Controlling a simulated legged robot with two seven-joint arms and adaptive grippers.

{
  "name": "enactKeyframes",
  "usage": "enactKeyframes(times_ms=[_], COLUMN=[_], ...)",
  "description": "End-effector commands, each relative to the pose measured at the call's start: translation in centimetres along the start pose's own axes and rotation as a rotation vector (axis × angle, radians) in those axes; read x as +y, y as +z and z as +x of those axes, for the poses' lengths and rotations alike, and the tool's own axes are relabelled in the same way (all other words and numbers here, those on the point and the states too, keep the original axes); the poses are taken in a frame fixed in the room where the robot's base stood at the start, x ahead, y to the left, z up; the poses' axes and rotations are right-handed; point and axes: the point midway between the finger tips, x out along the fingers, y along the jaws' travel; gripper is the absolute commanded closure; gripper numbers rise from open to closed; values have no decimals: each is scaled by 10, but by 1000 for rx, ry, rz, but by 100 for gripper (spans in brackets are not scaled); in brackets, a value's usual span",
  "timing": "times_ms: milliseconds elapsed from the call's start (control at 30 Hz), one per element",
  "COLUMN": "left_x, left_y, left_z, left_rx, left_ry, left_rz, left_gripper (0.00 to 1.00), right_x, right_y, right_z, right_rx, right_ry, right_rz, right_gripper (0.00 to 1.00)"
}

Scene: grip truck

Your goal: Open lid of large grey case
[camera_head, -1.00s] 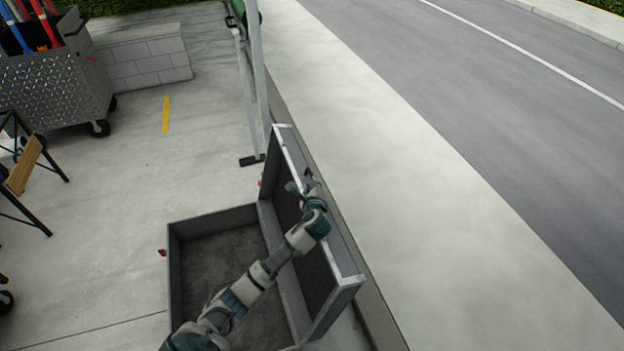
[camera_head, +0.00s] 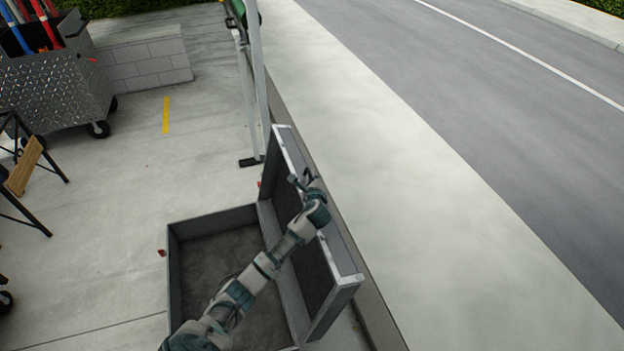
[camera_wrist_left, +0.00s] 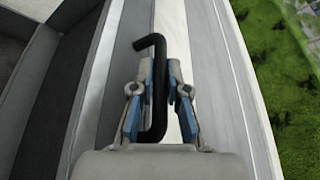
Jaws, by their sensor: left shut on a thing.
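The large grey case (camera_head: 205,219) stands on the pavement with its dark, empty-looking inside showing. Its lid (camera_head: 346,287) stands up steeply along the right side, well away from the base opening. My left arm reaches across the case, and my left gripper (camera_head: 303,183) is at the lid's upper edge. In the left wrist view, the blue-padded fingers of my left gripper (camera_wrist_left: 158,78) are shut on a black bent handle (camera_wrist_left: 158,55) beside the lid's pale edge. The lower end of the handle is partly hidden between the fingers. My right gripper is out of view.
A metal cart (camera_head: 60,95) with tools stands at the upper left, before a low block wall (camera_head: 150,60). A sawhorse-like stand (camera_head: 25,168) is at the left. A white post (camera_head: 257,80) rises behind the lid. A kerb and open pavement lie right of the case.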

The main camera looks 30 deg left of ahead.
Motion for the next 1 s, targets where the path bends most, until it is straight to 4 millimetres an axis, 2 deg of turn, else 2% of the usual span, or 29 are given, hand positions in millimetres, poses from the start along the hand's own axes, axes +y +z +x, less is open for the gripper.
enactKeyframes(times_ms=[133, 300, 500, 633, 900, 933, 967, 1000], left_x=[10, 31, 57, 62, 63, 63, 63, 62], left_y=[12, 47, 74, 80, 80, 79, 79, 79], left_z=[-2, -17, -29, -32, -32, -32, -32, -32], left_rx=[-6, -8, -4, -4, -3, -3, -3, -3], left_ry=[6, -21, -56, -66, -67, -67, -67, -67], left_rz=[-13, -82, -161, -181, -184, -184, -184, -184], left_gripper=[100, 100, 100, 100, 100, 84, 76, 75], right_x=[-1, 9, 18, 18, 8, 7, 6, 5], right_y=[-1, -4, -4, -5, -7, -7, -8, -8], right_z=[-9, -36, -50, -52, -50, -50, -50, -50], right_rx=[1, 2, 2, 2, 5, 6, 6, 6], right_ry=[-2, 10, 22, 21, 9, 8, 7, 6], right_rz=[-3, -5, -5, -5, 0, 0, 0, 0], right_gripper=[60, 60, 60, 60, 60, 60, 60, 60])
